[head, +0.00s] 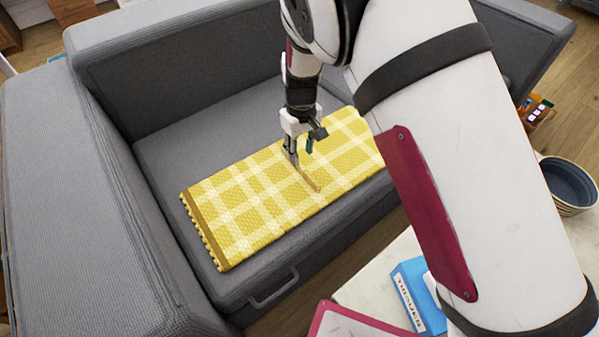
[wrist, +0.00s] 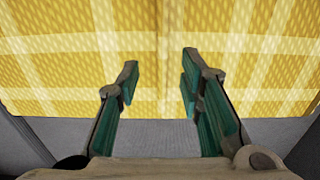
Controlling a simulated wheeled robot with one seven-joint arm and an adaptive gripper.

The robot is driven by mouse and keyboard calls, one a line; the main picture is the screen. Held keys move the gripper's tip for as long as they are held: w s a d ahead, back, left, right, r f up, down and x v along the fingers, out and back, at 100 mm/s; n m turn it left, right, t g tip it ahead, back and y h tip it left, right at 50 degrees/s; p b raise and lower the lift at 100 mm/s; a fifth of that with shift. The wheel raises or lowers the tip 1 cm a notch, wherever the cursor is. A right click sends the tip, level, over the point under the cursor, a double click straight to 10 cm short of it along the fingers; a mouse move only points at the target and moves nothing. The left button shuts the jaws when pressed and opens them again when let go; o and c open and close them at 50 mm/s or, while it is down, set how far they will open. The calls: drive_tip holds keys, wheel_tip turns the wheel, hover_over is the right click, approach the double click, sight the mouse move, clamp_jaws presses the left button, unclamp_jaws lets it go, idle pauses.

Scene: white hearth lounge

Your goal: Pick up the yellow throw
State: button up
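The yellow throw (head: 250,195) is a flat folded plaid cloth with a fringed left end, lying across the seat of the grey sofa (head: 180,150). My gripper (head: 300,158) is over the throw's middle, pointing down at it. In the wrist view the throw (wrist: 60,70) fills the upper part, and my gripper (wrist: 157,85) shows two green-padded fingers spread apart with nothing between them. Whether the fingertips touch the cloth I cannot tell. My arm hides part of the sofa on the right.
The sofa's backrest and left armrest rise around the seat. In front stands a pale table (head: 385,275) with a blue tissue box (head: 418,295). A dark bowl (head: 568,185) and a small wooden box of items (head: 540,112) are at the right. Bare seat lies left of the throw.

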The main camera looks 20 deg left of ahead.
sight(300, 169)
wheel_tip(300, 169, down, 5)
drive_tip(key=b, duration=0.2)
drive_tip(key=shift+a+b, duration=0.15)
drive_tip(key=shift+b, duration=0.15)
drive_tip(key=shift+r, duration=0.1)
clamp_jaws()
